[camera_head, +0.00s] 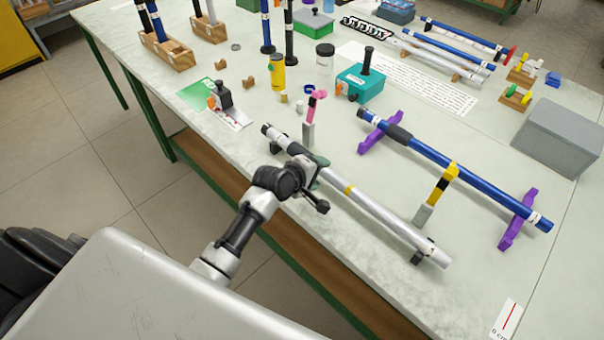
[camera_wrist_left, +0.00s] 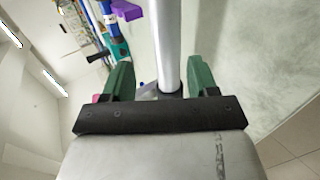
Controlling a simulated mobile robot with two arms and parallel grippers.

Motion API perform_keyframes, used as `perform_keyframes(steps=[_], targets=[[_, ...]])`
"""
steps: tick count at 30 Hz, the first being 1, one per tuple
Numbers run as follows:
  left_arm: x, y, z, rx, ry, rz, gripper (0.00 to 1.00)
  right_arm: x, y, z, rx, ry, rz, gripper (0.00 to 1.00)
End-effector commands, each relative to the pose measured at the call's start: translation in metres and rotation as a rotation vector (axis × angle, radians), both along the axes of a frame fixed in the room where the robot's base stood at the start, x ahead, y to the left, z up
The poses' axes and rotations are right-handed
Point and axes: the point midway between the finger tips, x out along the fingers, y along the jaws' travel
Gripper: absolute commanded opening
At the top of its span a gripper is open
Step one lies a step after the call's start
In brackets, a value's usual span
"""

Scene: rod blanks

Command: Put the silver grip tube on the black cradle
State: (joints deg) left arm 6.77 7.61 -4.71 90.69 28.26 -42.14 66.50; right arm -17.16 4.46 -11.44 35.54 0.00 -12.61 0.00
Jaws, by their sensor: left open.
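The silver grip tube (camera_head: 385,213) lies near the table's front edge, with a dark grip section toward its far left end and a yellow band near its middle. It appears to rest on the black cradle (camera_head: 419,254), whose supports show under both ends; contact is hard to see. My left gripper (camera_head: 316,164) is at the tube near the grip section. In the left wrist view, the silver grip tube (camera_wrist_left: 167,40) runs between its open green fingers (camera_wrist_left: 156,82), with gaps on both sides. My right gripper is not in view.
A blue tube (camera_head: 455,163) lies on purple supports (camera_head: 518,222) behind. A grey box (camera_head: 560,138) is at right. The front right tabletop is mostly clear.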

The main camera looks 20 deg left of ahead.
Motion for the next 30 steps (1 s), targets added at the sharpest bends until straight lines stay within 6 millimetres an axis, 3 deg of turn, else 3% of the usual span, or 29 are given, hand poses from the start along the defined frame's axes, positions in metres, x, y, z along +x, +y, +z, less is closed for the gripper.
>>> perform_keyframes(steps=[6,12,30], targets=[[-0.037,0.014,0.024,0.001,0.000,0.000,0.59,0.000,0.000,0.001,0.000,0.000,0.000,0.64],[-0.056,0.021,0.038,0.000,0.000,0.000,0.59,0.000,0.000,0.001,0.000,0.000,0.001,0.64],[-0.061,0.023,0.041,0.000,0.000,0.000,0.59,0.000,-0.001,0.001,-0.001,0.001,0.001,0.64]])
